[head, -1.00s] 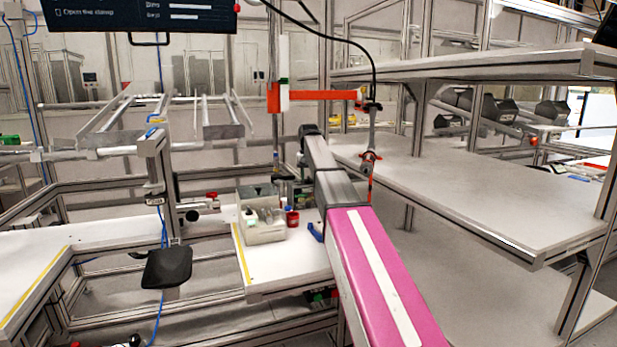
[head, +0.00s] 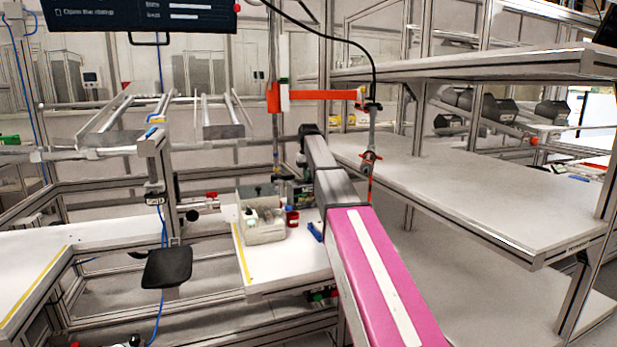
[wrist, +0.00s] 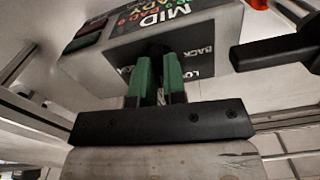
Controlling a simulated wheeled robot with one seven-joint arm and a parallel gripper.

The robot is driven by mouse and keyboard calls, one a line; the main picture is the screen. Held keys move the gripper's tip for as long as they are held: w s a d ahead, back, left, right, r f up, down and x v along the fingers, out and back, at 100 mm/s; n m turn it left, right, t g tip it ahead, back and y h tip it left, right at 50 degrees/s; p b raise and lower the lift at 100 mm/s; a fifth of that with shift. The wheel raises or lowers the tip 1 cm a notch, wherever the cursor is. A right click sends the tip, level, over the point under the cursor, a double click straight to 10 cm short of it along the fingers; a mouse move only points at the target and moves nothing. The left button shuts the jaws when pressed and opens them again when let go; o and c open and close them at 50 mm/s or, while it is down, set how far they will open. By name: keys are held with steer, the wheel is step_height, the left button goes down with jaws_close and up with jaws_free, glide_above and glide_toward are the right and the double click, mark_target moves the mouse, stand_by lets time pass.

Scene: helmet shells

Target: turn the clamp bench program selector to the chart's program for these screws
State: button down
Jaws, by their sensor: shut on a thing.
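In the wrist view the selector box (wrist: 115,52) is a grey housing with a dark label face. The words MID (wrist: 172,12) and BACK (wrist: 198,51) can be read, with part of a word starting LO at the lower right. My gripper (wrist: 158,62) has green fingers, shut on the dark selector knob (wrist: 157,47) at the box's face. The fingers hide most of the knob, so I cannot tell where it points. In the head view my arm reaches to the back of the bench and hides most of this spot.
A grey bin (head: 265,236) with small bottles and a red cup (head: 292,217) stand on the white bench. A dark bar (wrist: 275,52) juts in at the right of the wrist view. Shelves (head: 480,205) stand to the right. A screen (head: 140,14) hangs at the upper left.

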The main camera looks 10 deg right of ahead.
steer(key=n, duration=0.5)
stand_by(0.5)
steer(key=c, duration=1.2)
jaws_free()
steer(key=shift+r, duration=3.75)
